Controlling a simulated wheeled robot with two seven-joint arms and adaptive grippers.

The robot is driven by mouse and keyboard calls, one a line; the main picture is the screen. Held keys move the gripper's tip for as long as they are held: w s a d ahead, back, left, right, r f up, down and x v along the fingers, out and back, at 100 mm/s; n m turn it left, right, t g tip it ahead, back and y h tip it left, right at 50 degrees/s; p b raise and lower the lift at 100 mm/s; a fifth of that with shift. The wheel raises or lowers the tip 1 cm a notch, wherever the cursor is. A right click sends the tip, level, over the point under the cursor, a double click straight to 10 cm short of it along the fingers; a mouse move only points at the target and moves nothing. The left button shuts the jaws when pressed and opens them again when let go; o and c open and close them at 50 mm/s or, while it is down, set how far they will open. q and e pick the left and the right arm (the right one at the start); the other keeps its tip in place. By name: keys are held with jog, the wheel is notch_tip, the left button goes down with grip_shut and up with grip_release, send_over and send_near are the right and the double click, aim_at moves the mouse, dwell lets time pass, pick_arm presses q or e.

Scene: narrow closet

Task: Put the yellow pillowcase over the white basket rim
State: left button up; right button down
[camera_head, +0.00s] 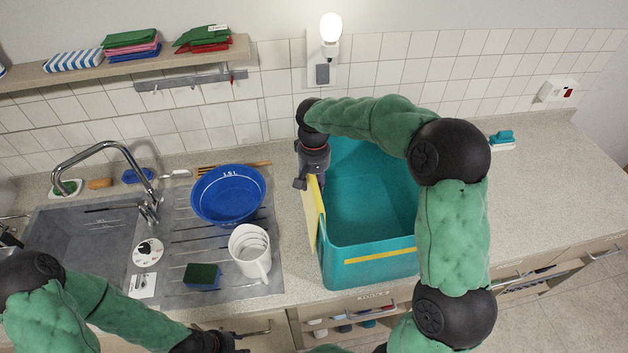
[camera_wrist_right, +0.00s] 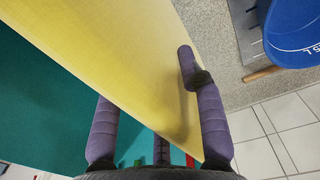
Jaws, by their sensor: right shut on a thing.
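A yellow cloth, the pillowcase (camera_head: 311,218), hangs flat over the left wall of a teal bin (camera_head: 370,265). The bin is teal; no white basket shows. My right gripper (camera_head: 304,182) reaches down at the far end of that left wall and is shut on the pillowcase. In the right wrist view, the pillowcase (camera_wrist_right: 115,50) runs diagonally between the fingers of my right gripper (camera_wrist_right: 150,110), with the teal bin (camera_wrist_right: 40,100) behind it. My left gripper (camera_head: 225,344) is at the bottom edge, partly cut off; its fingers cannot be made out.
A blue basin (camera_head: 228,195), a white jug (camera_head: 250,252) and a sponge (camera_head: 202,276) stand on the drainer left of the bin. The sink (camera_head: 85,240) and tap (camera_head: 105,150) are farther left. The counter (camera_head: 530,200) right of the bin is mostly clear.

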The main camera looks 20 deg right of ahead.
jog(key=shift+f, duration=0.15)
jog(key=c, duration=0.7)
grip_release()
notch_tip(320, 180, up, 12)
jog(key=shift+r, duration=0.1)
